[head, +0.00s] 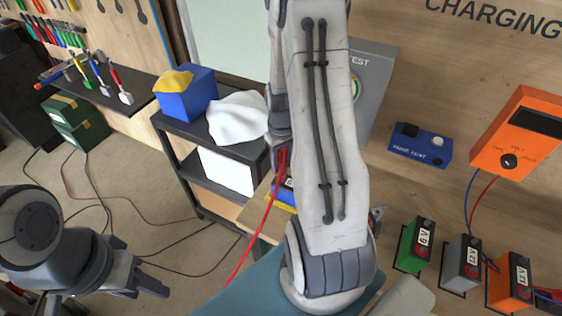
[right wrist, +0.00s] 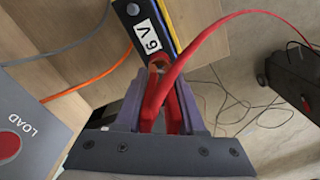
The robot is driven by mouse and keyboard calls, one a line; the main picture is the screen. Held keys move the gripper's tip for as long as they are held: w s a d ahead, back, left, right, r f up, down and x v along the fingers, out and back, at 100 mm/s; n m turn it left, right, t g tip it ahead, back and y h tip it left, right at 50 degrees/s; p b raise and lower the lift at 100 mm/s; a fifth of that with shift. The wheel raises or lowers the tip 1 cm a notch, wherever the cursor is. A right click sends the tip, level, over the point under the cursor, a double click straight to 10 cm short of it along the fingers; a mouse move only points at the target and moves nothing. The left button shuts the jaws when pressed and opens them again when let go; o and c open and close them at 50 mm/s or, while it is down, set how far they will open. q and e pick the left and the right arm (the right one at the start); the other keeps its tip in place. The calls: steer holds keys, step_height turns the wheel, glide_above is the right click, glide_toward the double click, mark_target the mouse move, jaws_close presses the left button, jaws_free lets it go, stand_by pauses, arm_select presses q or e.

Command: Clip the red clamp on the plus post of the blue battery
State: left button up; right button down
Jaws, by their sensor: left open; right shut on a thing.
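The red clamp (right wrist: 174,115) is held between the fingers of my right gripper (right wrist: 160,88) in the right wrist view. Its tip is close to the end of a battery (right wrist: 133,14) labelled 6 V, with a dark top and a blue and yellow side. Whether the tip touches a post there, I cannot tell. In the head view, part of a blue and yellow battery (head: 285,200) shows behind my right arm, which hides the clamp and most of the gripper. A red cable (head: 259,236) hangs there. My left gripper (head: 152,286) is open and empty at lower left.
Green, grey and orange batteries (head: 412,245) stand at the right, below an orange meter (head: 515,135). A dark shelf cart (head: 182,127) bears a blue box (head: 190,98) and white cloth (head: 238,118). A grey LOAD box (right wrist: 35,115) is at the left of the wrist view.

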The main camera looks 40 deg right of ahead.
mark_target(280, 153)
steer(key=shift+f+b, duration=0.75)
steer(key=shift+f, duration=0.4)
steer(key=shift+c, duration=2.2)
jaws_free()
step_height(280, 153, up, 10)
steer(key=shift+r+b, duration=0.25)
steer(key=shift+b, duration=0.7)
